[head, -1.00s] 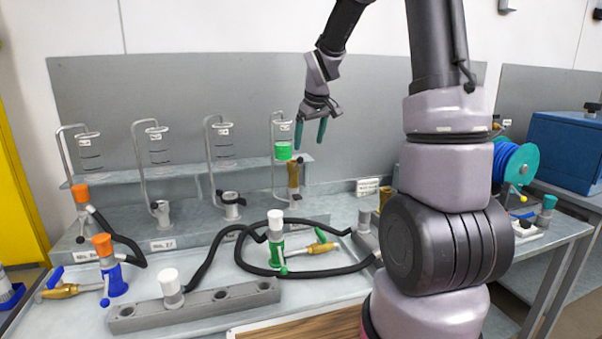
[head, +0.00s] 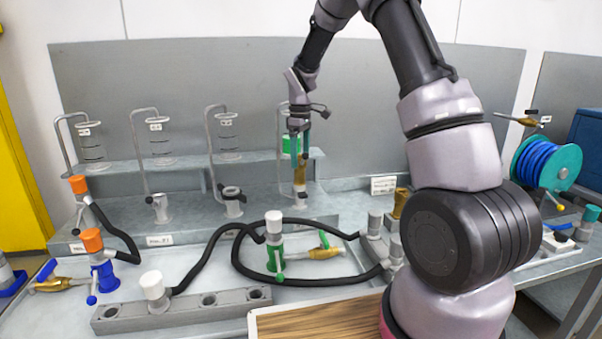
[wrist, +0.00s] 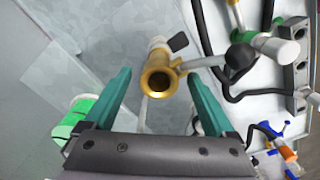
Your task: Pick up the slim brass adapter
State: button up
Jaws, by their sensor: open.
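A slim upright brass adapter (head: 300,175) stands on the fourth station of the bench, below the green-filled cylinder. In the wrist view the brass adapter (wrist: 158,84) shows its round open mouth and a side handle. My gripper (head: 299,158) points down directly over it with teal fingers. In the wrist view my gripper (wrist: 159,77) is open, one finger on each side of the adapter's mouth. Gaps show on both sides there, and I see no contact. Whether the fingertips reach below the adapter's rim is hard to tell.
A cylinder with green fill (head: 291,144) stands close behind my fingers. Another brass fitting (head: 401,203) stands at the right by grey posts. A green-handled brass valve (head: 322,253) and black hoses (head: 300,282) lie in front. A grey block with holes (head: 185,310) is at the front left.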

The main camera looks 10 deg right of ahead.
aim_at(300, 175)
notch_tip(300, 175, down, 7)
jog(key=shift+f, duration=0.15)
grip_shut()
jog(key=shift+r, duration=5.05)
